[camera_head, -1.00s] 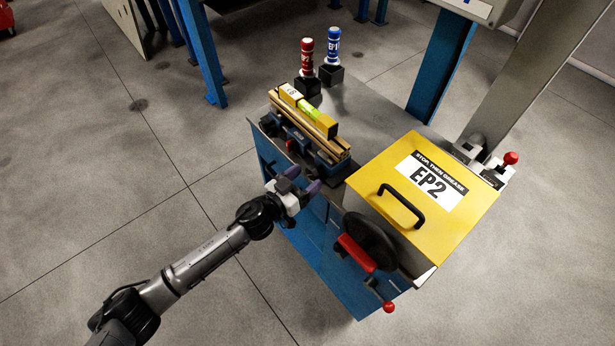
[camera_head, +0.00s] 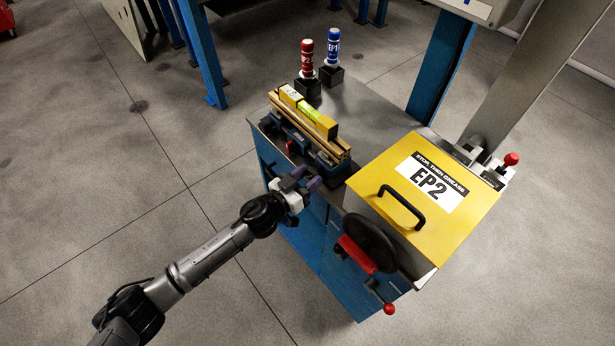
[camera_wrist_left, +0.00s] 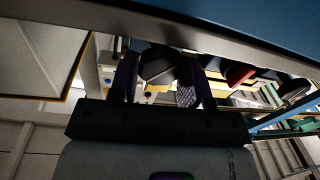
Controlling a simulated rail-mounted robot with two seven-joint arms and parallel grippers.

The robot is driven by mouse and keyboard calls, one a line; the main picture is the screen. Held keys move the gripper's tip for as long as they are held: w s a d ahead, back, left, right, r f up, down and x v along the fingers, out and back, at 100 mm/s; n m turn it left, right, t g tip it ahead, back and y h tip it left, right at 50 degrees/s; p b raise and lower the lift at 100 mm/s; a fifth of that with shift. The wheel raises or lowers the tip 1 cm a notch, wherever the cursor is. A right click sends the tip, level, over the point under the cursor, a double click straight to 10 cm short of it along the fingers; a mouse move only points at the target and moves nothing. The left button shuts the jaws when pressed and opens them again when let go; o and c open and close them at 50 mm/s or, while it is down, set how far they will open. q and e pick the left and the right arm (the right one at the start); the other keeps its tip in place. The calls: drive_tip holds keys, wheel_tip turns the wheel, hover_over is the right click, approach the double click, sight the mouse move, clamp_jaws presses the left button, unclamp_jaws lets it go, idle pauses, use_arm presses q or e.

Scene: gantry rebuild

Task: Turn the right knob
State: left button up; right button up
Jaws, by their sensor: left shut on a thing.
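The bench vise (camera_head: 308,143) with wooden jaws stands on the left part of a blue cabinet's grey top. My left gripper (camera_head: 307,178) is at the front of the vise, near its right end. In the left wrist view, a dark faceted knob (camera_wrist_left: 158,67) sits between the two fingers of my left gripper (camera_wrist_left: 156,84), which is shut on it. From the head, the gripper hides this knob, so its turn angle cannot be read. A second dark knob (camera_wrist_left: 294,88) shows farther right in the wrist view. My right gripper is not in view.
A yellow spirit level (camera_head: 308,112) lies on the vise. A yellow lid (camera_head: 450,215) marked EP2 and a black handwheel (camera_head: 370,243) with a red crank are at right. Red (camera_head: 307,58) and blue (camera_head: 333,46) tubes stand behind. Floor at left is clear.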

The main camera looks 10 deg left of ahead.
use_arm(q)
drive_tip(key=shift+m, duration=0.5)
drive_tip(key=shift+c, duration=0.3)
drive_tip(key=shift+m+p, duration=0.4)
drive_tip(key=shift+m, duration=0.6)
drive_tip(key=o, duration=0.9)
drive_tip(key=shift+s+a, duration=0.1)
drive_tip(key=shift+p+v, duration=0.8)
drive_tip(key=shift+v, duration=6)
drive_tip(key=shift+f, duration=0.1)
